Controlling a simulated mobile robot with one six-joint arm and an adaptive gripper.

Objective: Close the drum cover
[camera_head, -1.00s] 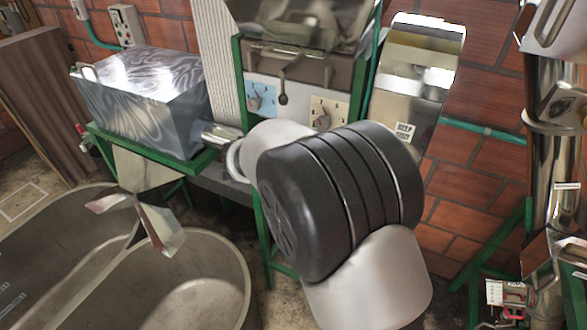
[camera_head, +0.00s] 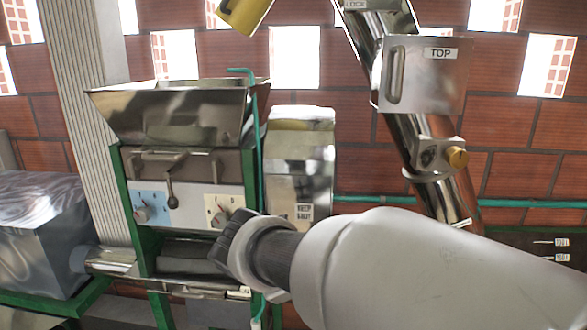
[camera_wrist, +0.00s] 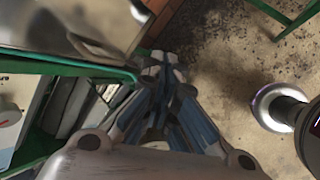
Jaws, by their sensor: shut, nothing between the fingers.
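A steel cover panel (camera_head: 300,155) with a "KEEP SHUT" label hangs on the right side of the pulper (camera_head: 190,160), below the hopper. It looks like the drum cover, though how far it stands open is hard to tell. My arm reaches in from the right in the head view, its dark end in front of the pulper's lower right; the fingers cannot be made out there. In the wrist view my gripper (camera_wrist: 165,62) has its blue-grey fingers together, with nothing between them. A steel edge (camera_wrist: 115,22) and a green frame bar (camera_wrist: 75,66) lie left of the fingertips.
A pipe (camera_head: 425,140) with a "TOP" plate (camera_head: 425,75) and brass knob rises at the right. A steel box (camera_head: 45,235) stands at the left. A green hose (camera_head: 375,200) runs along the brick wall. Bare floor (camera_wrist: 225,60) shows right of my fingers.

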